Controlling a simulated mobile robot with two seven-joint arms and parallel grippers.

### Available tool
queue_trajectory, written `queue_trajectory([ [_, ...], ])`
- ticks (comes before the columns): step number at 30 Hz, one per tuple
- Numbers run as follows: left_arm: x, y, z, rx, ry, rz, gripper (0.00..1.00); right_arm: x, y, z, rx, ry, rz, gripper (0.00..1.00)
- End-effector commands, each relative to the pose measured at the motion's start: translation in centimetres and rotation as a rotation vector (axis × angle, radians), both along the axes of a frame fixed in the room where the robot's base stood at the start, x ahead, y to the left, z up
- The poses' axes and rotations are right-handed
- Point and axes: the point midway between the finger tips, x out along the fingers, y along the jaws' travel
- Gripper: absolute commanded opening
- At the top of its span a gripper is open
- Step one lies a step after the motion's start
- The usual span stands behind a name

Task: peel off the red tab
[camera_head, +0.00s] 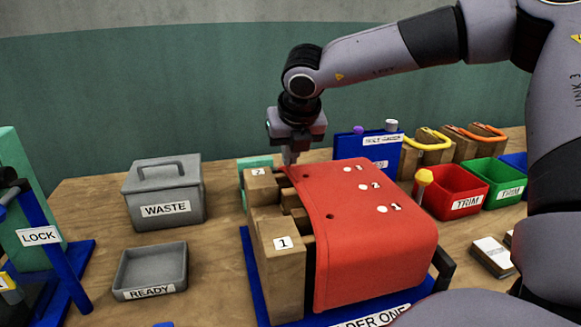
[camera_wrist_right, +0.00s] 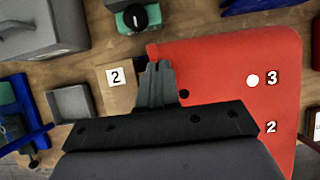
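A red cover (camera_head: 365,225) lies bent over wooden blocks on a blue base (camera_head: 252,285). It carries white dots numbered 1 to 3. Its red tab (camera_wrist_right: 152,50) shows at the far left corner in the wrist view, by the wooden block marked 2 (camera_head: 262,188). My right gripper (camera_head: 290,160) points down at this corner; it also shows in the wrist view (camera_wrist_right: 157,66). Its fingers are close together and appear shut on the tab, though the fingertips partly hide the contact. My left gripper is not in view.
A grey WASTE bin (camera_head: 165,192) and an open, empty READY tray (camera_head: 150,270) stand left. A blue LOCK press (camera_head: 55,245) is at the left edge. Red (camera_head: 450,190) and green (camera_head: 492,183) TRIM bins and a blue box (camera_head: 367,150) stand at right and behind.

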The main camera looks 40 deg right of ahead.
Motion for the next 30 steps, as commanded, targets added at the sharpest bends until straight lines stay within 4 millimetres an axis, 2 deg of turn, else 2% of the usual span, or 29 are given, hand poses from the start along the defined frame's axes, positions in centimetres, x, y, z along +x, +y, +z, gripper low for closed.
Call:
queue_trajectory([
  [13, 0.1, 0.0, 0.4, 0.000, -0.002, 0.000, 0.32, 0.0, 0.0, 0.9, 0.000, -0.001, 0.000, 0.00],
  [30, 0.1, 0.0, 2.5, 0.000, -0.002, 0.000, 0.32, 0.0, 0.0, 5.5, -0.001, -0.002, -0.001, 0.00],
])
